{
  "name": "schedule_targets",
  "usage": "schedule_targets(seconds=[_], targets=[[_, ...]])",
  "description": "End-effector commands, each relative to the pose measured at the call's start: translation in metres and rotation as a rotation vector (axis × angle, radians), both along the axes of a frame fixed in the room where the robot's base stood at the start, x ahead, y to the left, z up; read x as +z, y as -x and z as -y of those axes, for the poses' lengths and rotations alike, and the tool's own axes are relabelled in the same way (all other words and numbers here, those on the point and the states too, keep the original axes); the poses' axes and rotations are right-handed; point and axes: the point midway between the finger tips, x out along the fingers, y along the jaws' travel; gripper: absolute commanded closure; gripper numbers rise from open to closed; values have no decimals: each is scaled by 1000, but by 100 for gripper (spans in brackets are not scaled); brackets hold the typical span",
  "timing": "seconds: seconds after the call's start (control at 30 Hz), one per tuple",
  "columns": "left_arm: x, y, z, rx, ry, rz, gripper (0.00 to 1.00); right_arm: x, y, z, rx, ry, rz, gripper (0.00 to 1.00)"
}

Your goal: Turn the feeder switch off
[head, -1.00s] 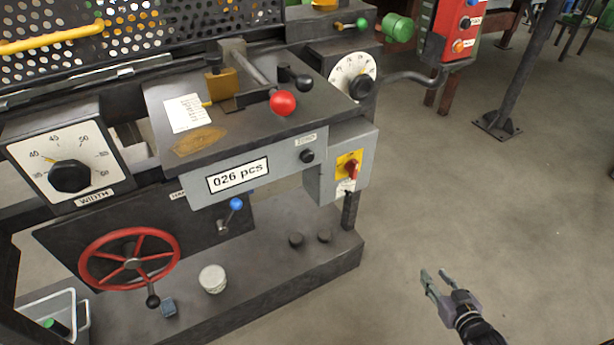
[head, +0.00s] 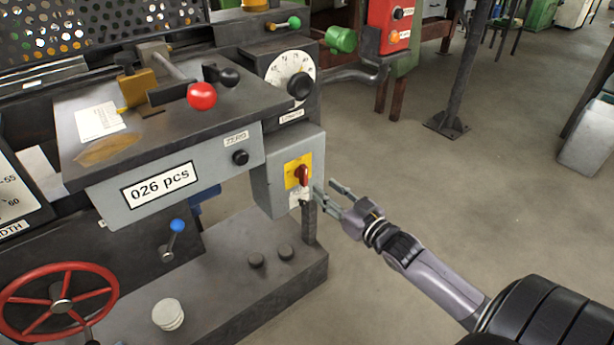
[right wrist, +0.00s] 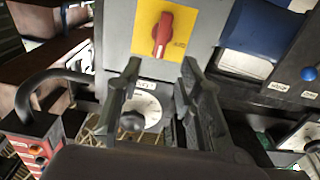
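The feeder switch is a red rotary knob (head: 303,176) on a yellow plate (head: 291,168), on the right face of a grey box (head: 268,192). In the head view the knob stands close to upright. The right wrist view shows the knob (right wrist: 162,34) on its yellow plate, slightly tilted, beyond the fingertips. My right gripper (head: 326,189) is open and empty, just right of the switch. In the right wrist view its two fingers (right wrist: 160,70) are spread, with the knob ahead between them; I see no contact. My left gripper is in neither view.
A red ball lever (head: 202,96) and a white dial (head: 291,75) are above the box. A counter reading "026 pcs" (head: 158,187) is to the left. A red handwheel (head: 58,306) is low at left. A post (head: 470,70) stands at right; open floor lies between.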

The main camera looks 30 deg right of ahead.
Motion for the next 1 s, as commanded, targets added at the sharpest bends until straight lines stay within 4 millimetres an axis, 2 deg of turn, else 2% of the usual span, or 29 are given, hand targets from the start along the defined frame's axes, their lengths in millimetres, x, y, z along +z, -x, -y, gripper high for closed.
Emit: schedule_targets(seconds=[0.1,0.3,0.5,0.7,0.93,1.0], targets=[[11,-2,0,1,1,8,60,0,-23,-1,-1,1,4,66],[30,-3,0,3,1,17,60,0,-57,-4,-1,1,3,66],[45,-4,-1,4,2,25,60,-1,-79,-6,-1,0,0,66],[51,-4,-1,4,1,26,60,-1,-86,-6,-1,0,-1,66],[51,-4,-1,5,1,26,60,-1,-86,-7,-1,0,-1,66],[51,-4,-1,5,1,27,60,-1,-86,-7,-1,0,-1,70]])
